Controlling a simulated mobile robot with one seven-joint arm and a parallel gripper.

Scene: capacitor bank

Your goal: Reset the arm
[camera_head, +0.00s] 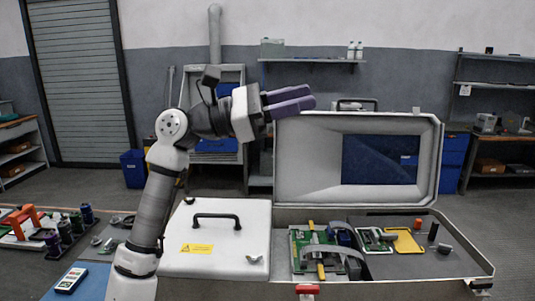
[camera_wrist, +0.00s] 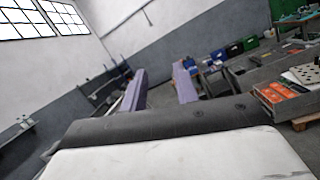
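My gripper (camera_head: 290,101) is raised in front of the back wall in the head view, at the end of my bent arm. Its purple fingers point to the right, level with the upper part of the open case lid. In the wrist view my gripper (camera_wrist: 160,88) shows two purple fingers held apart, with a clear gap and nothing between them. It touches nothing that I can see.
Below stands an open grey case (camera_head: 465,262) with a green circuit board (camera_head: 300,243) and small parts, its lid (camera_head: 300,160) upright. A white cover with a black handle (camera_head: 217,216) lies left of it. A handheld meter (camera_head: 70,281) lies at lower left.

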